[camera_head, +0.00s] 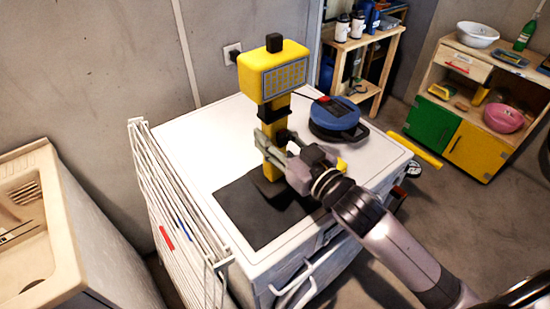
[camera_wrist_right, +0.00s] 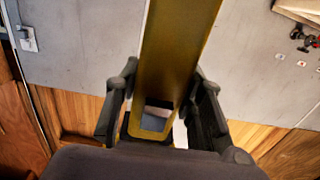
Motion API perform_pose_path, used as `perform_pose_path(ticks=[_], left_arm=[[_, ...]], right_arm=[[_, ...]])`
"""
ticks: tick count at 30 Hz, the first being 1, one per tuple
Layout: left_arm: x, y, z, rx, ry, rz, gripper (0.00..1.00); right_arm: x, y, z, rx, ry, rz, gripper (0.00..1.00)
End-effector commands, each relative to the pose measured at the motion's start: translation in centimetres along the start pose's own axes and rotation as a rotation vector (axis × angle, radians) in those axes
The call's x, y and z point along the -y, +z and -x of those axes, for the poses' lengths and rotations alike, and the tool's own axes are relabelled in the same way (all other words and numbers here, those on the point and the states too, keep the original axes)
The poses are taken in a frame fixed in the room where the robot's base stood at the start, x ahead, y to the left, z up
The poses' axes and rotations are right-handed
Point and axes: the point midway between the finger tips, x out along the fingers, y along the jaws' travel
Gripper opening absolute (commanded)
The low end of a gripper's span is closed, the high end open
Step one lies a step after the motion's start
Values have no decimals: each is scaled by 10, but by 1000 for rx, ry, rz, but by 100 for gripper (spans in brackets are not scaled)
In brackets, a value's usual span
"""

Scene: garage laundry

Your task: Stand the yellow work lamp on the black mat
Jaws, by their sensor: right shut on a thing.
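The yellow work lamp (camera_head: 272,78) stands upright in the head view, its lamp head on top of a yellow post. My right gripper (camera_head: 272,143) is shut on the post below the lamp head. In the wrist view the yellow post (camera_wrist_right: 178,60) runs between the two dark fingers of my right gripper (camera_wrist_right: 160,105). The black mat (camera_head: 245,215) lies on the white top of an appliance, under the lamp's lower end. A dark base shows low on the lamp against the mat; I cannot tell whether it touches. My left gripper is not in view.
A blue and black round reel (camera_head: 336,115) sits on the same white top (camera_head: 195,140), behind and right of the lamp. A white drying rack (camera_head: 175,215) leans at the left side. A beige sink (camera_head: 40,210) stands further left. Shelves (camera_head: 470,100) stand back right.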

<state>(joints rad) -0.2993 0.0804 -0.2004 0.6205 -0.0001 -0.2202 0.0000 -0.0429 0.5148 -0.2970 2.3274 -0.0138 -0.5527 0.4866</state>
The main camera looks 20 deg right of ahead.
Motion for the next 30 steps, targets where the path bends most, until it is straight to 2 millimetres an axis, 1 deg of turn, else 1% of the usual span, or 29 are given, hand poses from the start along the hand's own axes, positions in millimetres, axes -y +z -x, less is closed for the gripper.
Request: perform_pose_path(ticks=[1,5,10,13,16,23,27,28,30], left_arm=[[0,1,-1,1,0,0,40],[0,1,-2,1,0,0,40],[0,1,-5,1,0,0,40],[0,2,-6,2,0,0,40],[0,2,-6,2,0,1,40],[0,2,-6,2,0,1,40],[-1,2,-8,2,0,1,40],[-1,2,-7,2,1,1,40],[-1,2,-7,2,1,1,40]], right_arm=[[0,5,0,-3,0,-1,0],[0,12,0,-5,0,1,0],[0,38,0,-1,1,-1,0],[0,49,0,-4,1,-1,0],[0,53,0,-6,-1,0,0],[0,53,0,-6,-1,1,0],[0,57,0,-6,0,1,0],[0,58,0,-1,0,0,38],[0,58,0,-1,0,0,42]])
